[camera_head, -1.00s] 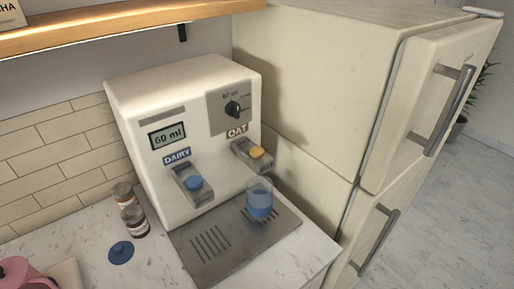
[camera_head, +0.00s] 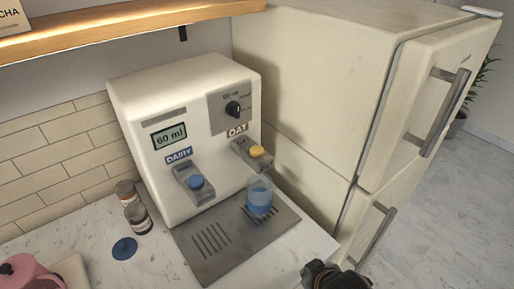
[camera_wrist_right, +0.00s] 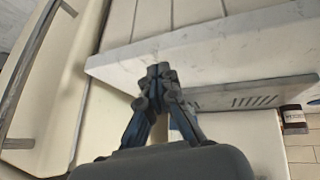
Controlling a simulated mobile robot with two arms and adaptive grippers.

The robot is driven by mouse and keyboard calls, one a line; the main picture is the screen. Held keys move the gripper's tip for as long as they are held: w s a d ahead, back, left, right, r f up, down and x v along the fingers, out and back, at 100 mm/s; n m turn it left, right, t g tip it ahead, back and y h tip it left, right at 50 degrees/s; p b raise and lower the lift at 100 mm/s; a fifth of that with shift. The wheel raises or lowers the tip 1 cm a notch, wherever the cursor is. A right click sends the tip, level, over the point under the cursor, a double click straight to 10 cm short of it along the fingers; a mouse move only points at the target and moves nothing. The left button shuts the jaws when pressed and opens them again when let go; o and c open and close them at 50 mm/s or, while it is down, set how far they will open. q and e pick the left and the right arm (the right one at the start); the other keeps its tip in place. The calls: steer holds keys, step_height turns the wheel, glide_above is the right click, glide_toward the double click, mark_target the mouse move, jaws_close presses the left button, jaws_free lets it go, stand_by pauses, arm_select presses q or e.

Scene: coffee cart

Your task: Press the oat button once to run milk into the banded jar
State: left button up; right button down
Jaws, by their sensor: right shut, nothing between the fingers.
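The milk machine (camera_head: 185,130) stands on the counter, with a display reading 60 ml. The yellow oat button (camera_head: 256,151) sits under the OAT label at the right, and the blue dairy button (camera_head: 195,182) under the DAIRY label. The clear jar with a blue band (camera_head: 260,197) stands upright on the drip tray (camera_head: 215,262) below the oat side. My right gripper (camera_head: 312,270) shows at the bottom edge, below and right of the jar and apart from it. In the right wrist view its fingertips (camera_wrist_right: 158,72) are together and empty. My left gripper is out of view.
The fridge (camera_head: 310,100) stands close to the machine's right side. Two small brown jars (camera_head: 132,207), a blue lid (camera_head: 124,249) and a pink object (camera_head: 28,275) are on the counter (camera_head: 85,235) at left. A wooden shelf (camera_head: 130,30) runs above.

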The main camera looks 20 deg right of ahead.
steer(key=w+d+r+n+t+h, duration=0.2)
steer(key=w+r+t, duration=0.5)
steer(key=w+r, duration=0.55)
steer(key=w+a+r+n+t+y, duration=0.1)
steer(key=w+a+r+n+t, duration=0.15)
steer(key=r, duration=0.45)
steer(key=w+a+r+n+t+y, duration=0.1)
steer(key=w+r+n+t, duration=0.3)
steer(key=r, duration=0.3)
steer(key=s+a+r+n+t+y, duration=0.2)
steer(key=a+r+n+y, duration=0.7)
steer(key=r+n+y, duration=0.6)
steer(key=s+a+n+g+y, duration=0.2)
steer(key=a+n+g+y, duration=0.55)
steer(key=n+g, duration=0.8)
steer(key=w+f+n+h, duration=0.4)
steer(key=f+n+h, duration=0.3)
steer(key=n+h, duration=0.25)
steer(key=w+d+h, duration=0.2)
steer(key=d+h, duration=0.1)
steer(key=d, duration=0.3)
steer(key=w+d+f+t+h, duration=0.1)
steer(key=w+d+h, duration=0.2)
steer(key=d, duration=0.4)
steer(key=shift+w+d+f+h, duration=0.15)
steer(key=shift+w+d+h, duration=0.1)
steer(key=shift+h, duration=0.45)
